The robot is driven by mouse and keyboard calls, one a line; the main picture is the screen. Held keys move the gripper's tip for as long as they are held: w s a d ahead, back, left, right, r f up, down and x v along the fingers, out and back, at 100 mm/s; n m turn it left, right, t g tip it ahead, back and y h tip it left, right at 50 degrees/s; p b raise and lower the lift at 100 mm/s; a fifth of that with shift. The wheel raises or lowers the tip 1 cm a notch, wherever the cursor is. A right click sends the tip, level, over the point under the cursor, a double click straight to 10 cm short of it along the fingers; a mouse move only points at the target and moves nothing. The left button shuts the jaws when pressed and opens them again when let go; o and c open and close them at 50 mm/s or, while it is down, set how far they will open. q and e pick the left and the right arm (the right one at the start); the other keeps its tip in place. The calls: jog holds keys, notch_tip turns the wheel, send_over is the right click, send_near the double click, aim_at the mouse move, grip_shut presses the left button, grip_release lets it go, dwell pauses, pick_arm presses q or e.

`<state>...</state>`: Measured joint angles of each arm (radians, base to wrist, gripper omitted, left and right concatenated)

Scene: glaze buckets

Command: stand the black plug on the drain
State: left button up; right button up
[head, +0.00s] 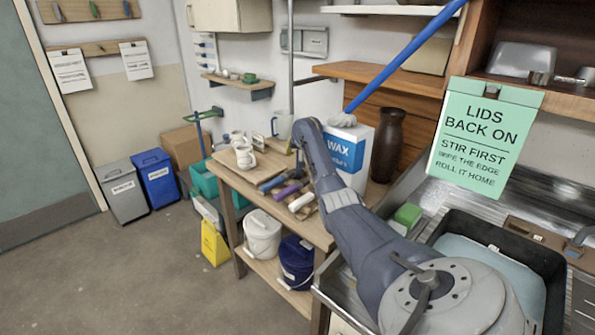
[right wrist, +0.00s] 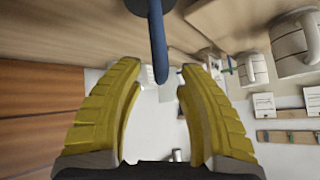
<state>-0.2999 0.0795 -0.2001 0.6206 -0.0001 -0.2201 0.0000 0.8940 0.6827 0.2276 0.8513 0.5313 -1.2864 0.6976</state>
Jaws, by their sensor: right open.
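I cannot pick out the black plug or the drain in either view. The steel sink unit (head: 408,187) is at the lower right of the head view, partly behind my right arm. My right arm reaches from there up over the wooden bench, and its fingers cannot be made out in the head view. In the right wrist view, my right gripper (right wrist: 160,73) has its yellow fingers spread apart. A blue rod (right wrist: 157,40) shows between the fingertips; I cannot tell how far beyond them it is. My left gripper is not in view.
A black tub (head: 553,262) stands at the sink, with a green sponge (head: 407,214) beside it. A white wax container (head: 348,152) and a brown vase (head: 387,145) stand behind my arm. Mugs and tools lie on the bench (head: 232,176); buckets (head: 263,234) are below.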

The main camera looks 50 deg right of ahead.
jog(key=shift+o, duration=0.2)
grip_shut()
dwell(0.4)
